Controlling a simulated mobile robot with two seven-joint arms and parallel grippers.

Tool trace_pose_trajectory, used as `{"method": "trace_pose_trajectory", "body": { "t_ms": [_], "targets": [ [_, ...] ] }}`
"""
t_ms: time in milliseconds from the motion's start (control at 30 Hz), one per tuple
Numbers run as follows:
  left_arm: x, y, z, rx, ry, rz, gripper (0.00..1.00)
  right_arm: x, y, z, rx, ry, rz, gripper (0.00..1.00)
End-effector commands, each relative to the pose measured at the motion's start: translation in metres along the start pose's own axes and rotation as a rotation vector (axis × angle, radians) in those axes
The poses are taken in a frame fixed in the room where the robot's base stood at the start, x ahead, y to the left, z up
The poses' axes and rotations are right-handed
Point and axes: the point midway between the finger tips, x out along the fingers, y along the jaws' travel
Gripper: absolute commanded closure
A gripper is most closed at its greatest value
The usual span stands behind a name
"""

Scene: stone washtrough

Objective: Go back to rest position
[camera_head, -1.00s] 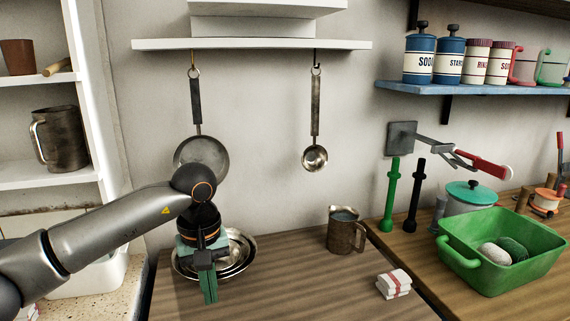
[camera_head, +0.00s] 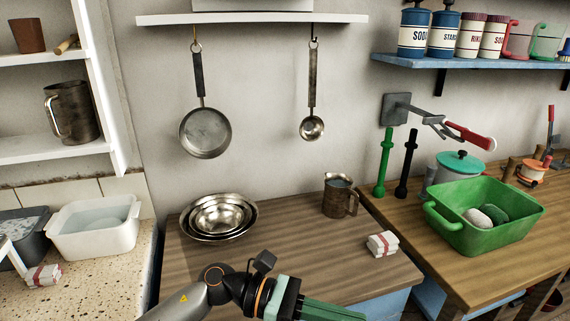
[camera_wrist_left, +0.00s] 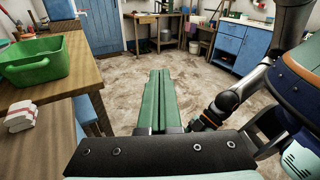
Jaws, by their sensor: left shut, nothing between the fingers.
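My left gripper (camera_head: 345,313) is low at the bottom edge of the head view, in front of the wooden counter (camera_head: 290,262). Its green fingers point right and are shut together with nothing between them. In the left wrist view the fingers (camera_wrist_left: 160,75) lie side by side and point out over the open floor. Dark and grey links of my own body show at the right of that view.
Nested metal bowls (camera_head: 218,218), a metal jug (camera_head: 340,196) and folded cloths (camera_head: 382,244) stand on the counter. A green tub (camera_head: 470,236) sits on the right-hand table. The stone floor (camera_wrist_left: 125,70) has free room; a blue cabinet (camera_wrist_left: 250,45) stands farther off.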

Motion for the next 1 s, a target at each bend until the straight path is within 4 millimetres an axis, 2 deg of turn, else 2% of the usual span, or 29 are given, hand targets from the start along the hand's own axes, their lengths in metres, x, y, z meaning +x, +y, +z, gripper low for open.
{"method": "trace_pose_trajectory", "body": {
  "t_ms": [100, 200, 267, 367, 467, 567, 667, 700, 800, 833, 900, 1000],
  "targets": [
    [-0.003, 0.006, 0.024, -0.333, -0.296, 0.103, 1.00, -0.008, 0.001, -0.004, 0.003, -0.002, 0.004, 0.41],
    [-0.022, 0.020, 0.030, -0.621, -0.533, 0.182, 1.00, -0.013, 0.002, -0.006, 0.004, -0.002, 0.007, 0.41],
    [-0.038, 0.030, 0.027, -0.799, -0.674, 0.227, 1.00, -0.015, 0.002, -0.008, 0.005, -0.002, 0.010, 0.41],
    [-0.069, 0.043, 0.007, -1.101, -0.912, 0.295, 1.00, -0.020, 0.004, -0.009, 0.007, -0.006, 0.015, 0.41],
    [-0.104, 0.049, -0.029, -1.398, -1.153, 0.361, 1.00, -0.024, 0.006, -0.011, 0.007, -0.010, 0.019, 0.41],
    [-0.137, 0.042, -0.079, -1.690, -1.403, 0.423, 1.00, -0.027, 0.006, -0.013, 0.008, -0.012, 0.021, 0.41],
    [-0.166, 0.020, -0.137, -1.965, -1.666, 0.483, 1.00, -0.030, 0.006, -0.016, 0.008, -0.014, 0.022, 0.41],
    [-0.176, 0.006, -0.162, -2.069, -1.777, 0.506, 1.00, -0.032, 0.006, -0.017, 0.009, -0.013, 0.023, 0.41],
    [-0.193, -0.035, -0.217, -2.287, -2.045, 0.560, 1.00, -0.035, 0.006, -0.022, 0.009, -0.007, 0.024, 0.41],
    [-0.197, -0.048, -0.232, 2.243, 2.031, -0.551, 1.00, -0.036, 0.007, -0.023, 0.009, -0.004, 0.025, 0.41],
    [-0.202, -0.076, -0.259, 2.086, 1.946, -0.517, 1.00, -0.037, 0.007, -0.025, 0.009, -0.002, 0.026, 0.41],
    [-0.205, -0.108, -0.284, 1.926, 1.862, -0.482, 1.00, -0.039, 0.007, -0.026, 0.009, -0.001, 0.027, 0.41]
  ]
}}
